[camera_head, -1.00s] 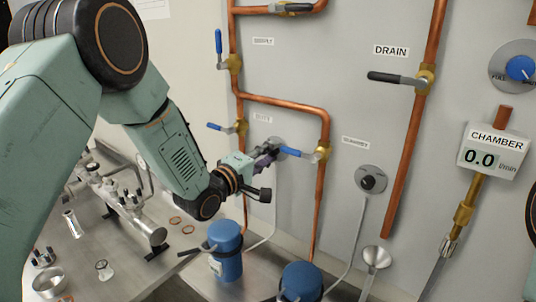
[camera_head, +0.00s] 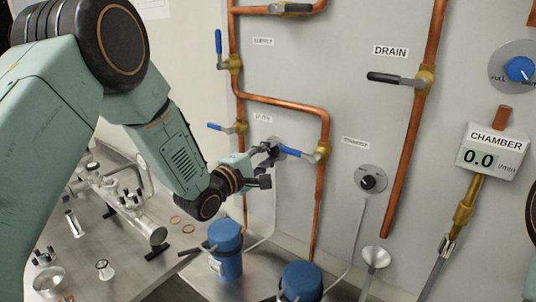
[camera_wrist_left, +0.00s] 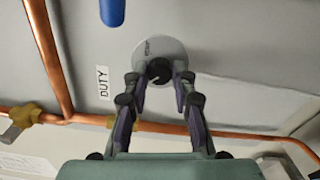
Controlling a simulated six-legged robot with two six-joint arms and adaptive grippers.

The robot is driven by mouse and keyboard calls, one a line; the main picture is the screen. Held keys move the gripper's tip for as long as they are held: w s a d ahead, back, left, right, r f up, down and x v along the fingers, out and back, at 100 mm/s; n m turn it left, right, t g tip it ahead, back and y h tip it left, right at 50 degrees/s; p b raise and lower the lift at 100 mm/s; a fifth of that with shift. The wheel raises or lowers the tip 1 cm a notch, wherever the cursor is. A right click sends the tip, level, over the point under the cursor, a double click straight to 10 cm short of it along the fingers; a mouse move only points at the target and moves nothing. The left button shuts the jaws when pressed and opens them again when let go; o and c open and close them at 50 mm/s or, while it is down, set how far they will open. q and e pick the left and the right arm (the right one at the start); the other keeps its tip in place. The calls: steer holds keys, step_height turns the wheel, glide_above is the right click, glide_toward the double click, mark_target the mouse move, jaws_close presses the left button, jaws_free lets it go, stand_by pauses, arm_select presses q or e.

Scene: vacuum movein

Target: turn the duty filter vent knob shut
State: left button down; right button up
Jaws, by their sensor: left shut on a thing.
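The duty filter vent knob (camera_wrist_left: 159,71) is a small black knob on a round grey plate, beside the DUTY label (camera_wrist_left: 103,83) in the left wrist view. In the head view its plate (camera_head: 277,142) is mostly hidden behind my gripper and a blue-handled valve. My left gripper (camera_head: 268,154) reaches it from the left, and in the wrist view its fingers (camera_wrist_left: 160,82) stand on both sides of the knob, shut on it. The knob's pointer is too small to read. My right gripper is not in view.
Copper pipes (camera_head: 290,103) with a blue-handled valve (camera_head: 322,151) run close beside the gripper. The standby knob (camera_head: 369,181) is to the right. Two blue canisters (camera_head: 227,265) (camera_head: 302,282) stand below. Glassware and metal fittings crowd the bench at left.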

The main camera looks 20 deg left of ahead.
arm_select(q)
steer(key=c, duration=1.5)
jaws_free()
steer(key=o, duration=0.4)
steer(key=shift+a, duration=0.15)
steer(key=v, duration=1.2)
